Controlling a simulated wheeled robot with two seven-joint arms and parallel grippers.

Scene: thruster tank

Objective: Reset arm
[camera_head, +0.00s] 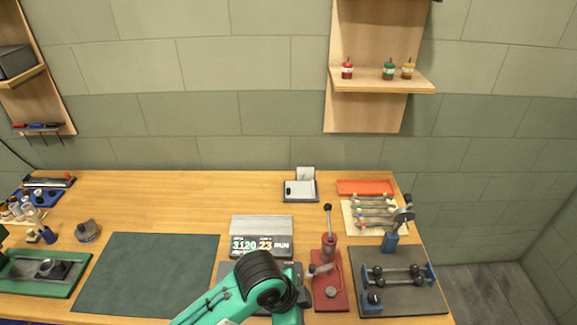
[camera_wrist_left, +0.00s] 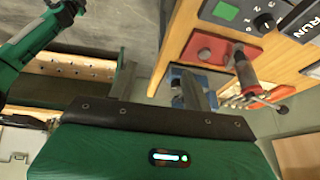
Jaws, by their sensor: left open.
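My left arm (camera_head: 262,280), teal with a black joint, comes up from the bottom of the head view and bends down again over the bench's front edge. Its gripper is out of the head view. In the left wrist view my left gripper (camera_wrist_left: 158,74) has its two grey fingers apart, with nothing seen between them. It appears near the bench's edge, beside the red-based hand press (camera_wrist_left: 243,66) and a blue fixture (camera_wrist_left: 204,80). My right gripper is in neither view. A green arm link (camera_wrist_left: 30,45) shows at the left of the wrist view.
A dark mat (camera_head: 148,275) lies bare on the wooden bench (camera_head: 180,190). Behind my arm stands a display unit (camera_head: 262,225). A wall shelf (camera_head: 380,82) holds small bottles.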

